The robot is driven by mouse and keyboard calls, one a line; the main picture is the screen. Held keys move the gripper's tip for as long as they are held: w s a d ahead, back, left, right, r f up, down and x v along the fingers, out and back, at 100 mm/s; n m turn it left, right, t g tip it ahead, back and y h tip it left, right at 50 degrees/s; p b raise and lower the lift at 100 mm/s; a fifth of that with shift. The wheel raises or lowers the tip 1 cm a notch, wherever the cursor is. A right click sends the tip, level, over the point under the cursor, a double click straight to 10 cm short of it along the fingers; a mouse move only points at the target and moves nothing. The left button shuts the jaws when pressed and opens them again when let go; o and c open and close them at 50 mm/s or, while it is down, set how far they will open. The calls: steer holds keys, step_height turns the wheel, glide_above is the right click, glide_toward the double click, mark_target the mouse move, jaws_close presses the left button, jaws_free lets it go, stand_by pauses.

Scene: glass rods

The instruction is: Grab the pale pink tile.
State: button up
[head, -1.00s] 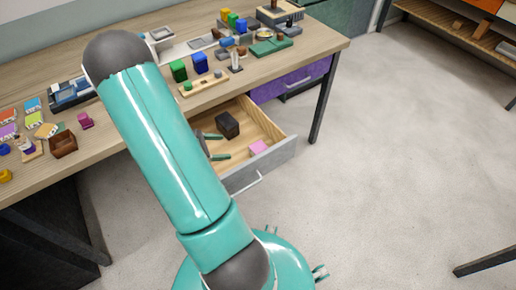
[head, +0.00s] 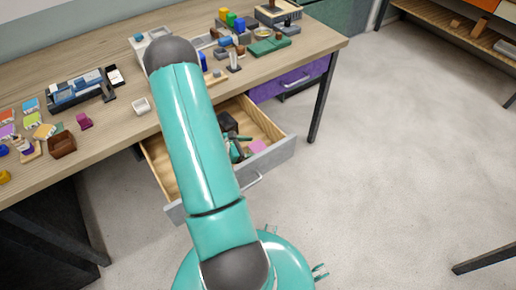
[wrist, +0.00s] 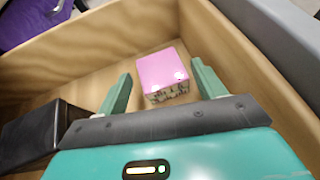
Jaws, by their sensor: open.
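The pale pink tile (head: 257,146) lies in the open drawer, near its right front corner. In the wrist view the pink tile (wrist: 161,74) has a smooth pink top and a patterned side facing me. My gripper (wrist: 160,88) is open, with one green finger on each side of the tile's near part. No finger is seen closed on it. In the head view my gripper (head: 240,149) is inside the drawer, just left of the tile, partly hidden by my arm.
The wooden drawer (head: 272,126) has walls close to the tile. A black block (wrist: 40,132) lies in it at the left. The desk (head: 118,98) above holds many small items. A purple drawer (head: 302,76) is to the right. The floor in front is clear.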

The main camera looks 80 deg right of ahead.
steer(key=shift+x, duration=0.95)
steer(key=c, duration=0.9)
steer(key=shift+c, duration=0.2)
